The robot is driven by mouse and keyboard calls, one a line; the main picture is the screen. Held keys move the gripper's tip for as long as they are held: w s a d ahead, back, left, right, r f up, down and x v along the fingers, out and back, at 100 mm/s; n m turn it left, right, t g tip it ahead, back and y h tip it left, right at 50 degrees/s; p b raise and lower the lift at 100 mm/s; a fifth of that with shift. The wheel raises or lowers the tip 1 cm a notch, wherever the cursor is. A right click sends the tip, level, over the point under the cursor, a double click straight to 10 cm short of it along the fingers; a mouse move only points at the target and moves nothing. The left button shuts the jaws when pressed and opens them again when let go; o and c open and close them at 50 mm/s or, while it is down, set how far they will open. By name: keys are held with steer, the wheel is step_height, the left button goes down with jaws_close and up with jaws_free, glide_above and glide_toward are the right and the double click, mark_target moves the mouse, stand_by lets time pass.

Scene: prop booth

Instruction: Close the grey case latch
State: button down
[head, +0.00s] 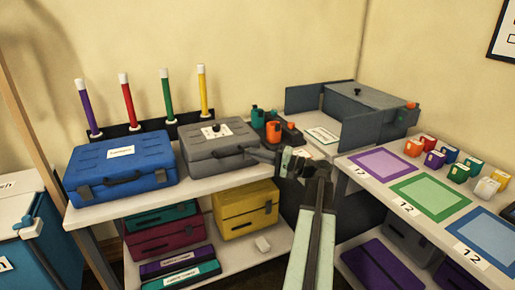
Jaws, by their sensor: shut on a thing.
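The grey case (212,143) lies lid down on the white table top, with a dark knob and a white label on its lid. Its dark handle shows on the front face. A grey latch piece (262,154) sticks out at the front right corner of the case. My gripper (286,160) is at this corner, just right of the case, and appears shut on the latch piece. The fingertips and the exact contact are partly hidden and small in the head view.
A blue case (120,160) stands left of the grey case. Orange and teal items (273,130) stand close behind my gripper. A grey open-sided bin (350,115) is behind to the right. A side table with coloured mats (430,193) and small blocks is at right.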

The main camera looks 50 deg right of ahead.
steer(key=shift+w+d+r+m+g+p, duration=0.1)
steer(key=shift+w+r+m+g+p, duration=0.15)
steer(key=shift+r+m+g+p, duration=0.4)
steer(key=shift+f, duration=0.4)
steer(key=c, duration=1.5)
jaws_free()
steer(key=v, duration=0.7)
steer(key=shift+s+d, duration=0.1)
steer(key=shift+s, duration=0.25)
